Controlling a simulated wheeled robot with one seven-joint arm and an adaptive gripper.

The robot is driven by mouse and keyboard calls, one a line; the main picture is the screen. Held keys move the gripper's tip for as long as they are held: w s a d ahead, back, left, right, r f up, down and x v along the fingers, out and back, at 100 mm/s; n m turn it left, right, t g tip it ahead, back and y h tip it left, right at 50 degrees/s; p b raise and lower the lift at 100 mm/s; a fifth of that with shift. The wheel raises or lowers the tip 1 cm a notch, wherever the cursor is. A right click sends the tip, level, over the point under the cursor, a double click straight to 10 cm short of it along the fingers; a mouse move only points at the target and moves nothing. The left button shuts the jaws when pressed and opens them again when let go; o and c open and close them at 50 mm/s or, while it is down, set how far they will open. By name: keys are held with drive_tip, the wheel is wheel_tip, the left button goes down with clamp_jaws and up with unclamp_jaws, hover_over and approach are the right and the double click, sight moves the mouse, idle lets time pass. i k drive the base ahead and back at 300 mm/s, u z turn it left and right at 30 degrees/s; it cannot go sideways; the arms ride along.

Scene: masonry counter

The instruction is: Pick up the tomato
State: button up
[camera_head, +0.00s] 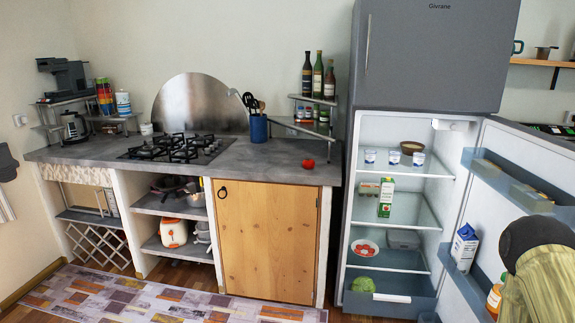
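A small red tomato (308,163) lies on the grey countertop (265,173), near its front right corner and just above the wooden cabinet door. It stands clear of other things and is in full view. Nothing is seen touching the tomato.
A blue utensil holder (259,128) stands behind and left of the tomato. A corner shelf (318,129) with bottles stands behind it. The stove (177,148) is further left. The open fridge (400,130) is to the right, its door (510,180) swung outward. A patterned rug (140,300) lies in front.

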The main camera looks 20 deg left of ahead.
sight(308, 164)
drive_tip(key=u, duration=0.8)
drive_tip(key=i, duration=0.7)
drive_tip(key=u, duration=0.9)
drive_tip(key=i, duration=0.95)
drive_tip(key=z, duration=0.55)
drive_tip(key=i, duration=0.9)
drive_tip(key=z, duration=0.8)
